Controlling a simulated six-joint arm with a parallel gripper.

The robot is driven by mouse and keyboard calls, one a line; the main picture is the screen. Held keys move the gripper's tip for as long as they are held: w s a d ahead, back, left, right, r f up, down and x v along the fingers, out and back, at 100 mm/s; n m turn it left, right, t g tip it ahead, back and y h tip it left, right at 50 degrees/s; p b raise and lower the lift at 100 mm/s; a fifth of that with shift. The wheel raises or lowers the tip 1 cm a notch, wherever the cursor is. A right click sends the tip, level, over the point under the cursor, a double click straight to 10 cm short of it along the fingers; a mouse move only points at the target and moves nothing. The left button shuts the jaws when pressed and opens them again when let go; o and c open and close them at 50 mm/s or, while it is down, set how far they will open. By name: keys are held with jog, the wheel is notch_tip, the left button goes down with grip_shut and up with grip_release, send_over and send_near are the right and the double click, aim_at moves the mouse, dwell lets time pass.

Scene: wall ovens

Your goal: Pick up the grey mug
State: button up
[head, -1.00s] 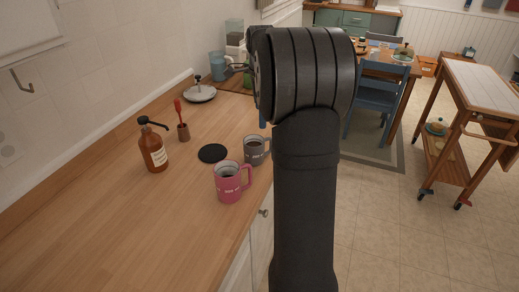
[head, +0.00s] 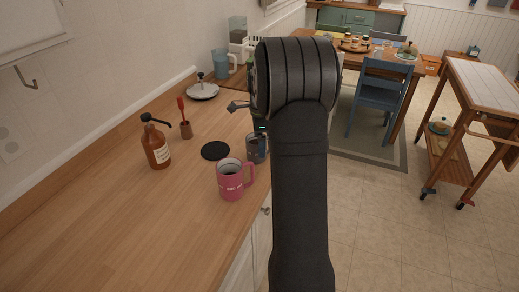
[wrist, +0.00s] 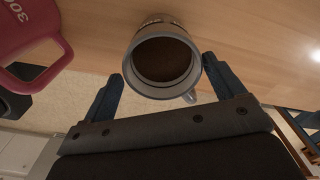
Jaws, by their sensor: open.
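The grey mug (head: 252,149) stands on the wooden counter behind the pink mug, partly hidden by my arm in the head view. In the wrist view the grey mug (wrist: 163,60) shows from above, with a dark inside and its handle toward the lower right. My gripper (wrist: 164,80) is open, with one finger on each side of the mug's near rim. I cannot tell whether the fingers touch it. In the head view the fingers are mostly hidden behind my arm.
The pink mug (head: 231,182) stands close in front of the grey mug; it also shows in the wrist view (wrist: 30,38). A black coaster (head: 215,151) lies to the left. A brown soap bottle (head: 156,147) stands farther left. The counter's front-left area is clear.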

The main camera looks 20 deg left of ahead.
jog(key=f, duration=0.4)
jog(key=shift+w+a+f, duration=0.15)
jog(key=shift+a+f, duration=0.1)
jog(key=shift+f, duration=0.05)
jog(key=c, duration=1.3)
jog(key=shift+c, duration=0.2)
jog(key=shift+r, duration=0.3)
